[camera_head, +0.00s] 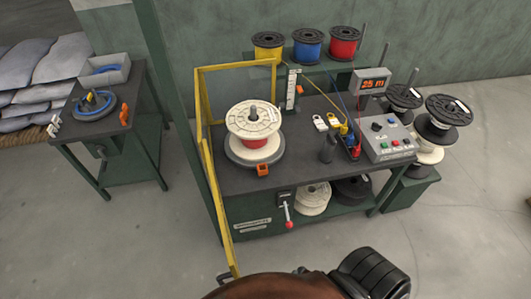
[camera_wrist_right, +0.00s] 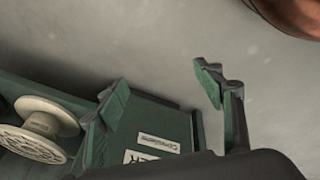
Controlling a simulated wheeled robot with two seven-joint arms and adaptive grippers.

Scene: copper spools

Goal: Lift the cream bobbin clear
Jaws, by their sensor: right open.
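A cream bobbin (camera_head: 254,118) with a red band of winding under its top flange sits on a post over a grey round plate (camera_head: 236,153) on the dark bench. The post's tip shows above its flange. My right gripper (camera_wrist_right: 160,92) is open and empty in the right wrist view, its green-padded fingers wide apart. A cream spool (camera_wrist_right: 40,125) shows left of them, apart from the fingers; I cannot tell which spool it is. I do not see either gripper on the cream bobbin in the head view. My left gripper is not in view.
A yellow frame (camera_head: 237,65) stands along the bench's left side and back. An orange piece (camera_head: 262,169) sits at the plate's front edge. A red-knobbed lever (camera_head: 288,215) hangs in front.

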